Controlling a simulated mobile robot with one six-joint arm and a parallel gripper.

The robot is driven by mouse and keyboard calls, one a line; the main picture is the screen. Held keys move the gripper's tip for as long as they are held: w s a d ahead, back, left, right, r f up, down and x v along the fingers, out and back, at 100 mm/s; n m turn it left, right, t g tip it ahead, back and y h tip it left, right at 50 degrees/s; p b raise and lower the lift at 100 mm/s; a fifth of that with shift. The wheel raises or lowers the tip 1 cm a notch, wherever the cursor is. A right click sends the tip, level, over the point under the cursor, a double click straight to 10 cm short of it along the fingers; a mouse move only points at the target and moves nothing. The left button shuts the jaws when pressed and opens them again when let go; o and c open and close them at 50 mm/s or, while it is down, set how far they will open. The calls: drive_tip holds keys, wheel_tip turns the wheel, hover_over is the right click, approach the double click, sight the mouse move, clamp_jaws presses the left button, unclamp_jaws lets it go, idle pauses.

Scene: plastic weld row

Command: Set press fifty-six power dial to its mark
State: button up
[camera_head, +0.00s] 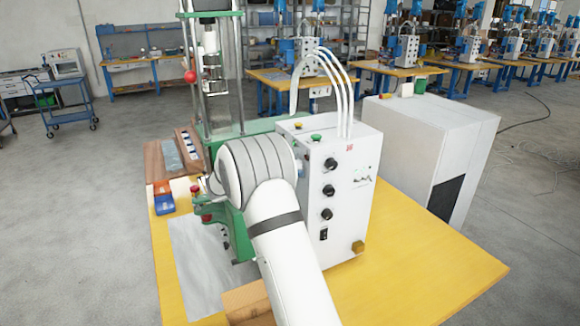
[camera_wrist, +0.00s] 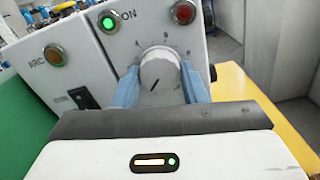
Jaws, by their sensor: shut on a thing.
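The power dial (camera_wrist: 159,66) is a pale grey round knob on the white control box's panel. A dark line on its face slants from lower left to upper right. Small scale figures ring its upper side, too blurred to read surely. My gripper (camera_wrist: 160,88) is shut on the dial, with one blue fingertip pad at each side. The pads cover parts of the scale. In the head view the white press control box (camera_head: 345,190) stands on the yellow table. My arm hides the gripper and the dial there.
In the wrist view a green lit ON button (camera_wrist: 109,21) and an amber ARC button (camera_wrist: 54,54) sit left of the dial. The green press frame (camera_head: 232,225) stands left of the box. A large white cabinet (camera_head: 435,145) stands to the right. The table's right front (camera_head: 430,270) is clear.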

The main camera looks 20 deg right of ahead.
idle(0.4)
drive_tip(key=o, duration=1)
drive_tip(key=shift+c, duration=0.2)
drive_tip(key=a+b, duration=0.2)
drive_tip(key=a, duration=0.6)
drive_tip(key=shift+s+d, duration=0.1)
drive_tip(key=shift+s, duration=0.1)
